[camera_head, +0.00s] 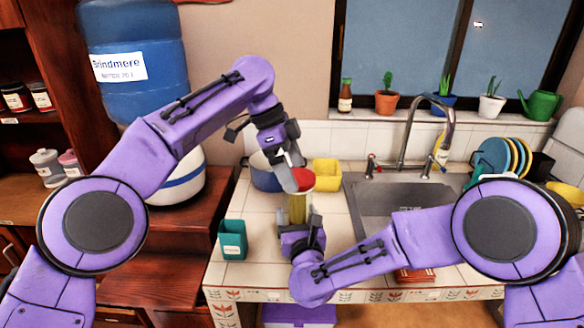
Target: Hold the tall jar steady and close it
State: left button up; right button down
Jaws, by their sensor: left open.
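The tall jar (298,209) stands on the tiled counter left of the sink. Its body is yellowish, and its lower part is hidden behind my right gripper. A red lid (305,178) shows at the jar's top; I cannot tell whether it is seated or apart from the rim. My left gripper (291,176) is open and comes down from above, a finger overlapping the red lid in the picture. My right gripper (301,226) is at the jar's lower front, with a finger beside its right side; I cannot tell if it grips.
A blue pot (265,180) and a yellow container (327,172) stand behind the jar. A teal container (232,240) is at the front left. The sink (385,196) with its faucet is to the right. The counter between teal container and jar is clear.

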pick_arm(q)
jog(key=a+r, duration=0.2)
jog(key=shift+w+a+r, duration=0.1)
jog(key=shift+w+r, duration=0.05)
jog(key=shift+r, duration=0.2)
pick_arm(e)
jog(key=shift+f, duration=0.1)
pick_arm(q)
jog(key=w+a, duration=0.1)
jog(key=a, duration=0.9)
jog(key=shift+w+a, duration=0.2)
jog(key=shift+a, duration=0.2)
pick_arm(e)
grip_release()
pick_arm(q)
jog(key=shift+f+b, duration=1.65)
jog(key=shift+f, duration=0.1)
pick_arm(e)
jog(key=s+d, duration=0.1)
jog(key=s, duration=0.9)
jog(key=shift+s+d, duration=0.2)
jog(key=shift+d, duration=0.2)
